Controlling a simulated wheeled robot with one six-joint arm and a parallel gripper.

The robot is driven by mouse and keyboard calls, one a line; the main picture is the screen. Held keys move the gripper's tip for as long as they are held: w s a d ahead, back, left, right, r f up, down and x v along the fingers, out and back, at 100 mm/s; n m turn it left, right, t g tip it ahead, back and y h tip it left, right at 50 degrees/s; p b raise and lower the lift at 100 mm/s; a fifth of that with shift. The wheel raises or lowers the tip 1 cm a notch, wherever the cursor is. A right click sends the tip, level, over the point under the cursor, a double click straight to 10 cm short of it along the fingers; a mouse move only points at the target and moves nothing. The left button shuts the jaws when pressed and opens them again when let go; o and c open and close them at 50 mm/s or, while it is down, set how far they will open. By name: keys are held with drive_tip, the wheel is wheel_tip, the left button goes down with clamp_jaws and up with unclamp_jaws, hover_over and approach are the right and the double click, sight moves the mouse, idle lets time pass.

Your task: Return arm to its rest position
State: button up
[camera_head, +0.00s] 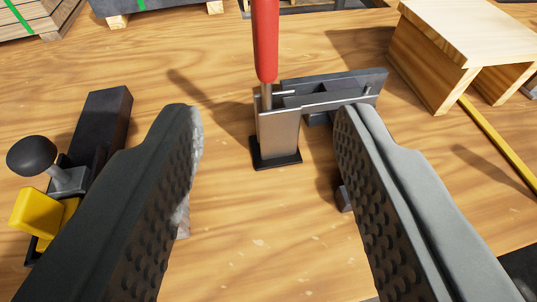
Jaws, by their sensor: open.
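My gripper (268,118) is in the lower half of the view. Its two grey fingers with dimpled inner pads stand wide apart. Nothing is between them but the wooden surface (245,235) seen beyond. Past the fingertips stands a metal clamp (278,133) with a red upright handle (265,40) and a dark base plate. The right fingertip overlaps the clamp's dark bar in the picture; I cannot tell whether they touch.
At left is a dark device (103,118) with a black ball knob (32,156) and a yellow block (36,213), partly behind the left finger. A wooden stool-like block (480,35) stands at upper right, near a yellow strip (500,145). Strapped pallets (30,22) lie at upper left.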

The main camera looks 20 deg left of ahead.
drive_tip(key=s+d+r+m+t+h, duration=0.25)
drive_tip(key=s+d+r, duration=0.35)
drive_tip(key=s+d, duration=0.65)
drive_tip(key=s+d+h, duration=0.1)
drive_tip(key=s+d, duration=0.2)
drive_tip(key=s, duration=0.6)
drive_tip(key=s+d+m+h, duration=0.1)
drive_tip(key=s+d, duration=0.2)
drive_tip(key=s, duration=0.6)
drive_tip(key=shift+d+r+t, duration=0.2)
drive_tip(key=shift+r+t, duration=0.1)
drive_tip(key=shift+t, duration=0.15)
